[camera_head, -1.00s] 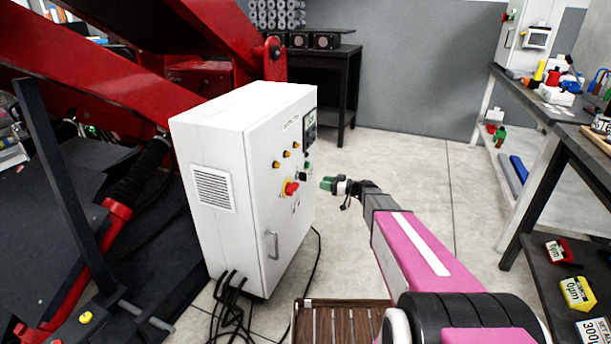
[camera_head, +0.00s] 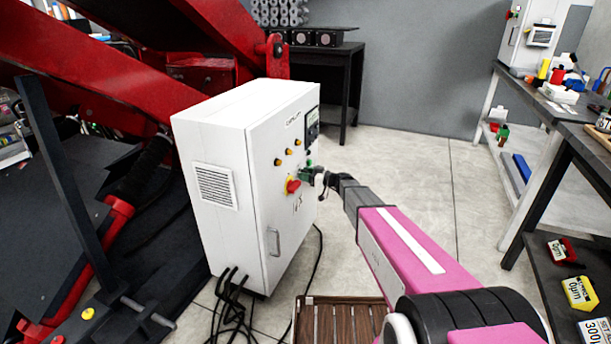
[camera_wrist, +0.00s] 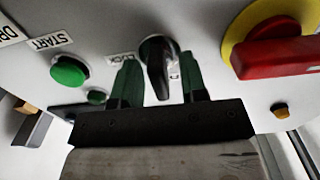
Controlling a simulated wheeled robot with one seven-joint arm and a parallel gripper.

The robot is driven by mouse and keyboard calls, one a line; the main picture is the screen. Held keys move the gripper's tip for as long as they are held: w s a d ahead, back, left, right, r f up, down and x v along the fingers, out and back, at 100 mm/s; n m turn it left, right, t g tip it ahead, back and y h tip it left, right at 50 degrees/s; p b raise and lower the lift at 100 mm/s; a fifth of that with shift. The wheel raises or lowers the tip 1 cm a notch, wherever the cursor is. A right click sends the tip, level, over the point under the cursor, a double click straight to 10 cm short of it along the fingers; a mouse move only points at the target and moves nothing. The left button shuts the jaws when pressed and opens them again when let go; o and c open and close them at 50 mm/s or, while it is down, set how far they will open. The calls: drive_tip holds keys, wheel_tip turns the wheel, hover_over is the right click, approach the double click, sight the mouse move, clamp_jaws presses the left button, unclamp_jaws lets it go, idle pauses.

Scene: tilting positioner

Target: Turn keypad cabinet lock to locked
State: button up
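The white cabinet (camera_head: 225,215) stands left of centre in the head view, its front panel facing right. In the wrist view a black rotary knob (camera_wrist: 158,62) with a silver ring sits on the panel, beside a small label reading "LOCK" (camera_wrist: 122,59). My gripper (camera_wrist: 162,80) has two green fingers, one on each side of the knob with gaps between, so it is open around or just before it. Whether the fingertips touch the panel I cannot tell. In the head view my gripper (camera_head: 308,173) is at the panel, and the knob is hidden there.
A red handle on a yellow disc (camera_wrist: 275,45) is close right of the knob; it also shows in the head view (camera_head: 292,186). A green button (camera_wrist: 69,71) is to the left. Cables hang below the cabinet.

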drive_tip(key=shift+a, duration=0.1)
clamp_jaws()
drive_tip(key=shift+m, duration=0.3)
drive_tip(key=m, duration=0.3)
drive_tip(key=shift+w+m, duration=0.1)
drive_tip(key=shift+m, duration=0.3)
drive_tip(key=m, duration=0.9)
drive_tip(key=shift+w+f, duration=0.1)
drive_tip(key=shift+f, duration=0.05)
drive_tip(key=shift+f+m, duration=0.1)
drive_tip(key=shift+m, duration=2.1)
